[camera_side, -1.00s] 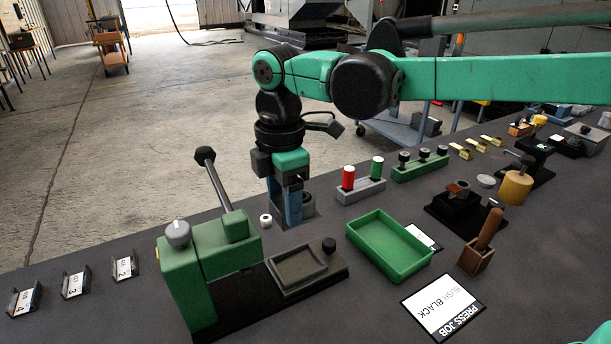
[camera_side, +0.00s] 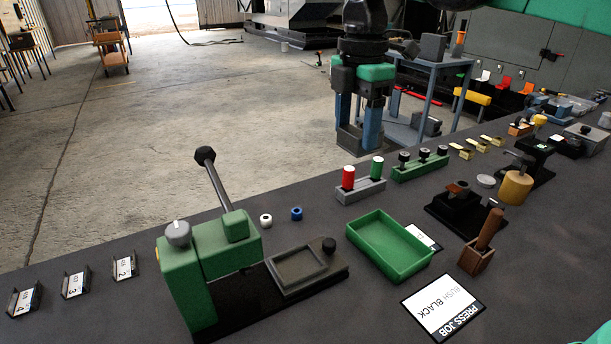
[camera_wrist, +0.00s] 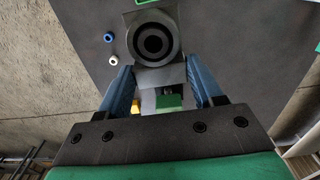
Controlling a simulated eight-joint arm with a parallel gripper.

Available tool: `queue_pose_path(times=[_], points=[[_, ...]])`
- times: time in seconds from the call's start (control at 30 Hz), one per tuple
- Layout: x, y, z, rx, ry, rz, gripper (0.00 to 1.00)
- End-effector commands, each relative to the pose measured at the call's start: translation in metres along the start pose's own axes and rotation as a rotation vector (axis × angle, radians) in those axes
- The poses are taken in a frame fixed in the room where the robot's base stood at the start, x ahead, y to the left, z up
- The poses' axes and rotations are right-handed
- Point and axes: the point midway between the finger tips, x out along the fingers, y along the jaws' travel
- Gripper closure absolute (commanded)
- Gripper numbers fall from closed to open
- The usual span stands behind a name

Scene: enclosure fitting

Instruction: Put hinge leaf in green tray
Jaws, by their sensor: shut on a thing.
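My gripper (camera_side: 358,125) is shut on a grey block (camera_side: 362,147) and holds it in the air beyond the bench's far edge in the side view. In the wrist view the grey block (camera_wrist: 153,72) sits between the blue fingers and shows a dark round bore. I cannot tell whether this block is the hinge leaf. The green tray (camera_side: 390,242) stands empty on the bench, nearer the camera and a little right of my gripper. Small bent brass pieces (camera_side: 461,151) lie at the back right; they may be hinge leaves.
A green lever press (camera_side: 215,255) stands at front left, with a dark fixture (camera_side: 298,270) beside it. White (camera_side: 266,220) and blue (camera_side: 297,213) rings lie behind. A holder with red and green cylinders (camera_side: 361,190) stands behind the tray. A wooden-handled tool block (camera_side: 478,258) is right of it.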

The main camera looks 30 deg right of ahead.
Motion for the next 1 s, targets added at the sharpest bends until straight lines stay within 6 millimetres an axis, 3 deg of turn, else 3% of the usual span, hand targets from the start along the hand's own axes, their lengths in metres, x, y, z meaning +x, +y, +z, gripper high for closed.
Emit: queue_pose_path(times=[0.1, 0.3, 0.47, 1.0], points=[[0.005, -0.012, 0.035, -0.001, 0.000, 0.000, 1.00], [0.012, -0.025, 0.062, -0.015, 0.000, 0.000, 1.00], [0.034, -0.027, 0.065, -0.020, 0.000, 0.000, 1.00], [0.156, -0.027, 0.065, -0.019, 0.000, 0.000, 1.00]])
